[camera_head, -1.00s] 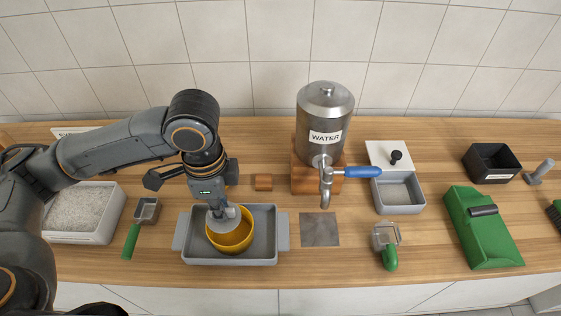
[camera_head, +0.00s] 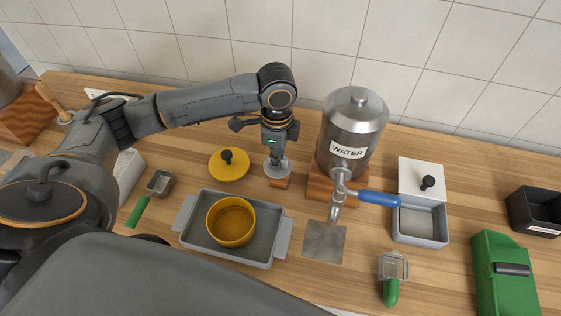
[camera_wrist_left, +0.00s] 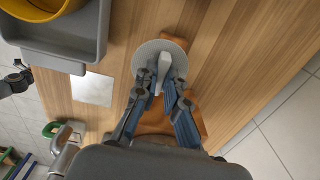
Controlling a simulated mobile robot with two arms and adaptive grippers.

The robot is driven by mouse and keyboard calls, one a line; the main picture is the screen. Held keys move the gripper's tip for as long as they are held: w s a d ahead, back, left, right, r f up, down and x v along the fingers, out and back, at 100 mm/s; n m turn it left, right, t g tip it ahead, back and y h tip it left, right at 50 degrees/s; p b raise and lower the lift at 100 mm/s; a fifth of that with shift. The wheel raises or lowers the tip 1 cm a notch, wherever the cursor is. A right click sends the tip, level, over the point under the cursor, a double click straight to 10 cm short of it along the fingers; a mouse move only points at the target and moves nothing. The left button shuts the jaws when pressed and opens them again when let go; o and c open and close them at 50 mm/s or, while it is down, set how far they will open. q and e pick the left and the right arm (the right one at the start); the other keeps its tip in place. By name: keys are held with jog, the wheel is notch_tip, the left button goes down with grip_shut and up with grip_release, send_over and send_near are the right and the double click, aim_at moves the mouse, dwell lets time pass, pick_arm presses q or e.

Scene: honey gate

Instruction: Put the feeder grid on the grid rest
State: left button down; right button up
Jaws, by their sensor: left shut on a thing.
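My left gripper (camera_head: 276,158) is shut on the feeder grid (camera_head: 283,168), a round grey disc with an upright grip. The feeder grid (camera_wrist_left: 147,62) also shows in the left wrist view, its grip between the fingertips (camera_wrist_left: 166,82). The grid is over the grid rest (camera_head: 280,184), a small orange-brown wooden block. The disc hides most of the rest, and an edge of the rest (camera_wrist_left: 177,41) shows beside the disc in the wrist view. I cannot tell whether they touch. My right gripper is not in view.
The steel water tank (camera_head: 352,130) on its wooden stand is close on the right, with a blue-handled tap. A yellow bowl (camera_head: 231,240) sits in the grey tray (camera_head: 190,239) in front. A yellow lid (camera_head: 229,174) lies to the left.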

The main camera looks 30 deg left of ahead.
pick_arm(q)
jog(key=shift+w+a+f, duration=0.1)
jog(key=shift+w+f, duration=0.4)
jog(key=shift+f, duration=0.05)
jog(key=shift+w+a+f, duration=0.1)
jog(key=shift+w+f, duration=0.25)
jog(key=shift+f, duration=0.2)
notch_tip(320, 180, down, 3)
jog(key=shift+w+f+p, duration=0.1)
jog(key=shift+f+p, duration=0.05)
jog(key=shift+p, duration=0.4)
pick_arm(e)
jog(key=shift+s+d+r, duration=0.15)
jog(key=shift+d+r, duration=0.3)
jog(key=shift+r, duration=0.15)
pick_arm(q)
jog(key=c, duration=1.4)
grip_release()
jog(key=shift+f, duration=0.15)
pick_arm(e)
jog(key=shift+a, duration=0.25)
